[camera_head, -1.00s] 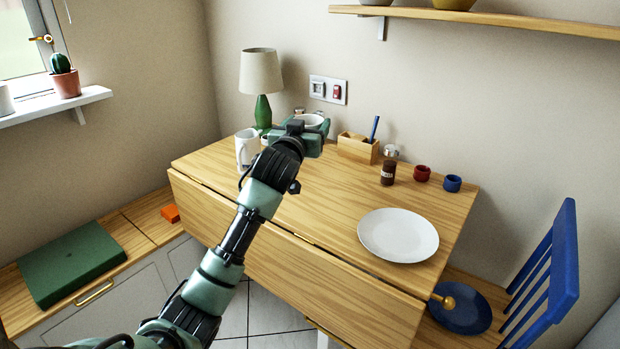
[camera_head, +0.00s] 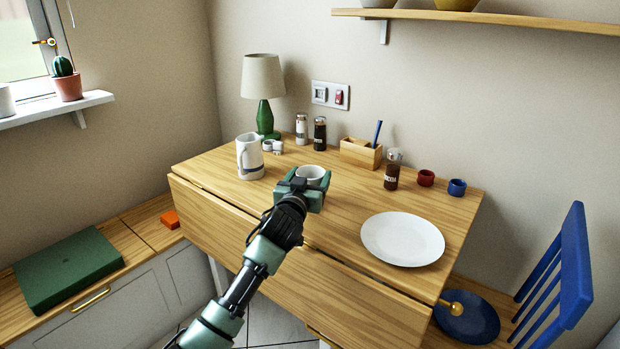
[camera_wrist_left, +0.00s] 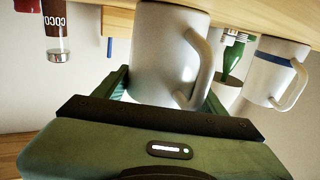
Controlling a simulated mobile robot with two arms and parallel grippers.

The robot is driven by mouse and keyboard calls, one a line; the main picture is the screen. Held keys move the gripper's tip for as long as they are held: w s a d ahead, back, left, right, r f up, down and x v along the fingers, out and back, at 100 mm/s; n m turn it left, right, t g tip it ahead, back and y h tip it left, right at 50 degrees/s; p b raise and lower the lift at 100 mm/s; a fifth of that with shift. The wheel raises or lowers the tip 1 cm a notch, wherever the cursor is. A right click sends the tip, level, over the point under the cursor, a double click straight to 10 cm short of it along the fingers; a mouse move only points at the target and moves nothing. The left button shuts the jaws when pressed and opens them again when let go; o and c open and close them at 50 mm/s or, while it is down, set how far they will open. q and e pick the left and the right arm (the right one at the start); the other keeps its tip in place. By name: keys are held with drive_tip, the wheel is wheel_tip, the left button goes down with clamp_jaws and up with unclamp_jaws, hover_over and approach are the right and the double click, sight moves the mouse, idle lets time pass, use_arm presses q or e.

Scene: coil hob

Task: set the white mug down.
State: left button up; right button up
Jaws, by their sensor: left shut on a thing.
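The white mug (camera_head: 313,172) is between the fingers of my left gripper (camera_head: 304,186), over the near middle of the table. My left gripper is shut on it. In the left wrist view, which is upside down, the mug (camera_wrist_left: 165,50) fills the space between the green fingers, with its handle to the right. Its base is at or very close to the table top (camera_wrist_left: 245,12); I cannot tell whether it touches. The mug looks upright. My right gripper is not in view.
A taller white mug with a band (camera_head: 250,160) stands to the left. A green lamp (camera_head: 265,115), shakers (camera_head: 319,133), and a wooden caddy (camera_head: 360,153) stand behind. A cocoa jar (camera_head: 392,170) and white plate (camera_head: 402,240) are right. Bare wood lies around the held mug.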

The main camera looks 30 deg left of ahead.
use_arm(q)
drive_tip(key=shift+r, duration=0.1)
drive_tip(key=o, duration=1.7)
drive_tip(key=shift+c, duration=0.2)
drive_tip(key=shift+s, duration=0.1)
drive_tip(key=shift+s+d, duration=0.2)
drive_tip(key=shift+s, duration=0.1)
drive_tip(key=p+v, duration=0.1)
drive_tip(key=v, duration=1)
drive_tip(key=shift+s, duration=0.1)
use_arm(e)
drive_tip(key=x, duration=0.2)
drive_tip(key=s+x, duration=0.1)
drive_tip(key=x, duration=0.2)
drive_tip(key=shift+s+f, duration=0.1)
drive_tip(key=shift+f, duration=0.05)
